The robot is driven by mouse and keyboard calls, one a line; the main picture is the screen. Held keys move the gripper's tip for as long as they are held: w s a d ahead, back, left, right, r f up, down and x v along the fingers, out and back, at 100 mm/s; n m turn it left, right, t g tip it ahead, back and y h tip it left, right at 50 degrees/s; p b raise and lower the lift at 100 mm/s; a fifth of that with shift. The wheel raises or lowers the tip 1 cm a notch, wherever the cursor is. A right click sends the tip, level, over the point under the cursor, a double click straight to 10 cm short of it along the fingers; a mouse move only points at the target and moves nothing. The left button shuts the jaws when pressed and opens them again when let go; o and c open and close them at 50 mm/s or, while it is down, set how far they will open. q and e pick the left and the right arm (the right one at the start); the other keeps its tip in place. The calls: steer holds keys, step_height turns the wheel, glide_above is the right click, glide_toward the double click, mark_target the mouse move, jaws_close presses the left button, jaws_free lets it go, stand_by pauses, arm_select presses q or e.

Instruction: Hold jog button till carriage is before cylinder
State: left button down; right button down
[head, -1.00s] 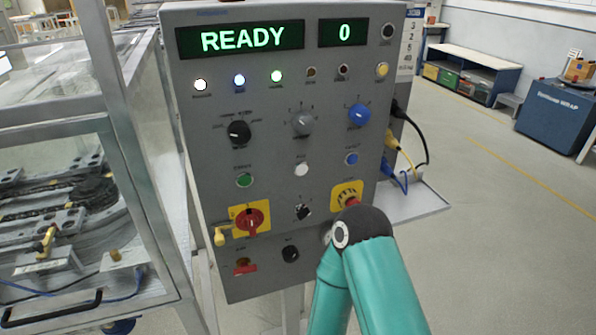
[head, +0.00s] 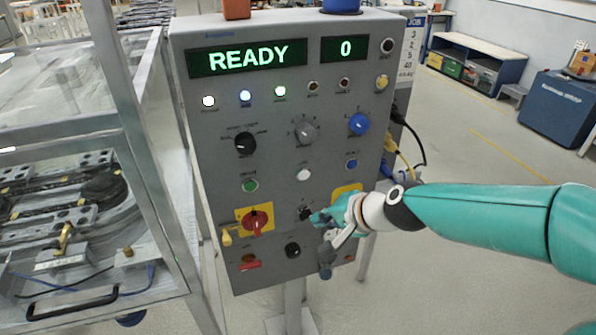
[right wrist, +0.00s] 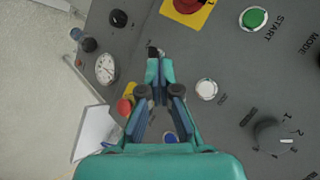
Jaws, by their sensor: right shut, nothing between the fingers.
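The white button (head: 303,174), which looks like the jog button, is on the grey control panel (head: 275,110); it also shows in the right wrist view (right wrist: 207,89). My right gripper (head: 312,216) is shut and empty, below this button and close to the small black switch (head: 304,213). In the right wrist view its fingertips (right wrist: 158,54) overlap that switch, left of the white button. I cannot tell whether they touch the panel. A ring track (head: 110,213) lies in the glazed enclosure at left; I cannot tell carriage from cylinder there. My left gripper is out of view.
The display (head: 247,58) reads READY and 0. A red rotary switch (head: 256,222) on yellow, a green button (head: 250,186) and a blue button (head: 351,164) are nearby. Cables (head: 412,150) hang at the panel's right side.

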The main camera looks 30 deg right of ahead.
steer(key=shift+s+d+r+m, duration=0.1)
steer(key=shift+d+r+m, duration=0.05)
steer(key=shift+r, duration=0.45)
steer(key=shift+s+d+r+m, duration=0.1)
steer(key=shift+r+m, duration=0.05)
steer(key=shift+r, duration=0.45)
steer(key=shift+w, duration=0.1)
steer(key=shift+w+d+p, duration=0.15)
steer(key=shift+w+d, duration=0.2)
steer(key=shift+w, duration=1.05)
steer(key=shift+w+d+p, duration=0.2)
steer(key=shift+w+d, duration=0.1)
steer(key=shift+w, duration=1.1)
steer(key=shift+w+d+p, duration=0.15)
steer(key=shift+w+d, duration=0.2)
steer(key=shift+w, duration=1.05)
steer(key=shift+w+d+r, duration=0.1)
steer(key=shift+w+d, duration=0.1)
steer(key=shift+w, duration=0.45)
steer(key=shift+s, duration=0.2)
stand_by(0.3)
steer(key=shift+s+a, duration=0.2)
steer(key=shift+s, duration=0.45)
